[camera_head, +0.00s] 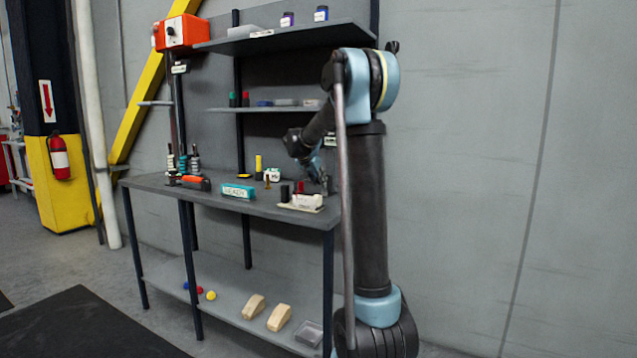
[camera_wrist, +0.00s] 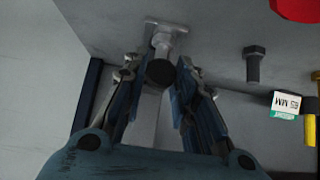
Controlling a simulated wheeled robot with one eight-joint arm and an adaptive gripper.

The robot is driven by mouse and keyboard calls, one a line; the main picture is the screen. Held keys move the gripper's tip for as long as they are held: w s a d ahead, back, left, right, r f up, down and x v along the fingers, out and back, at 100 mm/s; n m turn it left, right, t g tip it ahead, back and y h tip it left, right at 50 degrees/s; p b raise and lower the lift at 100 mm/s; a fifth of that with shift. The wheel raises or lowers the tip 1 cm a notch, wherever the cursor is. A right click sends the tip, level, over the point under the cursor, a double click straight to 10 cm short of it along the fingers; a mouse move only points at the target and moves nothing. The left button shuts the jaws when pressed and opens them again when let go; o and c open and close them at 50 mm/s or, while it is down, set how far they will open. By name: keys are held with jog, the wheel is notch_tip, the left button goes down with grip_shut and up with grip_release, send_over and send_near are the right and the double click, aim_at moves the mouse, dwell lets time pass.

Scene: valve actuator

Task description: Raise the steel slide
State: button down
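In the wrist view a pale metal T-shaped piece (camera_wrist: 163,38), which looks like the steel slide, carries a round dark knob (camera_wrist: 160,72) facing the camera. My gripper (camera_wrist: 161,75) has one finger on each side of this knob, with the fingertips close against it and no clear gap. The fingers are drawn well inward from their bases and look shut on the knob. In the head view my gripper (camera_head: 322,182) is low over the right end of the bench. There my arm hides most of the slide, and its height cannot be read.
A dark bolt-like peg (camera_wrist: 254,62) stands near my fingers. Shelves (camera_head: 290,37) are above; open floor lies front left.

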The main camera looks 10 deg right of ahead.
notch_tip(320, 180, up, 3)
jog(key=shift+r, duration=0.2)
jog(key=c, duration=1.3)
grip_release()
jog(key=v, duration=1.1)
jog(key=shift+s+a+r, duration=0.2)
jog(key=shift+s+a, duration=0.05)
jog(key=shift+s, duration=0.05)
